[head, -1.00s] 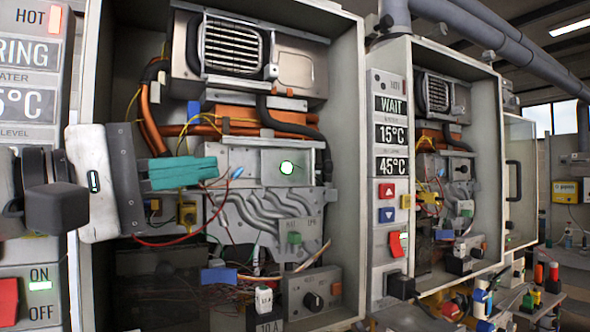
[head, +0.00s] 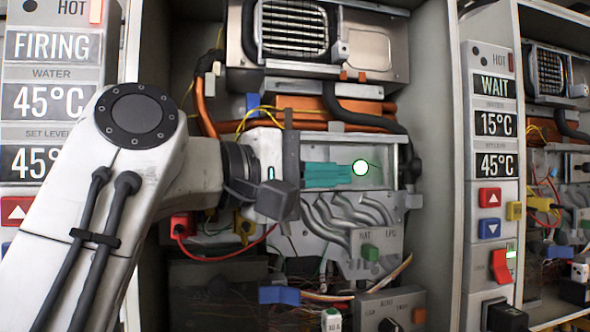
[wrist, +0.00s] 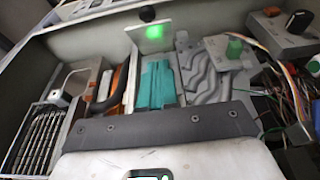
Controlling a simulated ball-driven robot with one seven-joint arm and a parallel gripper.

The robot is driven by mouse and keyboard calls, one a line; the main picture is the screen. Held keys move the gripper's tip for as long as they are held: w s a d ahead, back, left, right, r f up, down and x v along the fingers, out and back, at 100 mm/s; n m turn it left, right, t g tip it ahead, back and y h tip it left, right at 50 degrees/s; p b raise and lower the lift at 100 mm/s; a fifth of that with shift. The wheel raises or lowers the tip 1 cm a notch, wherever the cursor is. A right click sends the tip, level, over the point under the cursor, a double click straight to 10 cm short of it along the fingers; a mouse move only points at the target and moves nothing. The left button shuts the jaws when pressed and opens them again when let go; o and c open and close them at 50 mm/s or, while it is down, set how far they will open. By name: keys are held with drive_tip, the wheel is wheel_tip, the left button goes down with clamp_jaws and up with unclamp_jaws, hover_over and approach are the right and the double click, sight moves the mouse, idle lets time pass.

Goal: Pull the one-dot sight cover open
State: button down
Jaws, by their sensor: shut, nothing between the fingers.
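A pale panel (head: 380,150) with one bright, green-rimmed round spot lies in the middle of the open heater cabinet. I take it for the one-dot sight cover, but cannot tell how far open it is. In the wrist view the panel (wrist: 150,36) shows a green glow, just beyond my fingertips. My gripper (head: 345,174) has teal fingers that are shut and empty. Its tips point right, close to the left side of the bright spot; contact cannot be told. It also shows in the wrist view (wrist: 157,64). The gripper hides the panel's left part.
A black knob (head: 411,166) sits right of the panel. A metal burner box (head: 370,50) is above; grey curved channels (head: 345,213) and a green switch (head: 370,252) are below. Loose wires hang lower. The cabinet's right wall (head: 440,170) bounds the space.

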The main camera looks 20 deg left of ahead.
sight(393, 175)
drive_tip(key=d, duration=0.1)
drive_tip(key=w+d+b, duration=0.1)
drive_tip(key=d, duration=0.1)
drive_tip(key=shift+d+f, duration=0.1)
drive_tip(key=shift+d, duration=0.75)
drive_tip(key=shift+d, duration=0.1)
drive_tip(key=shift+d+b, duration=0.25)
drive_tip(key=shift+b, duration=0.35)
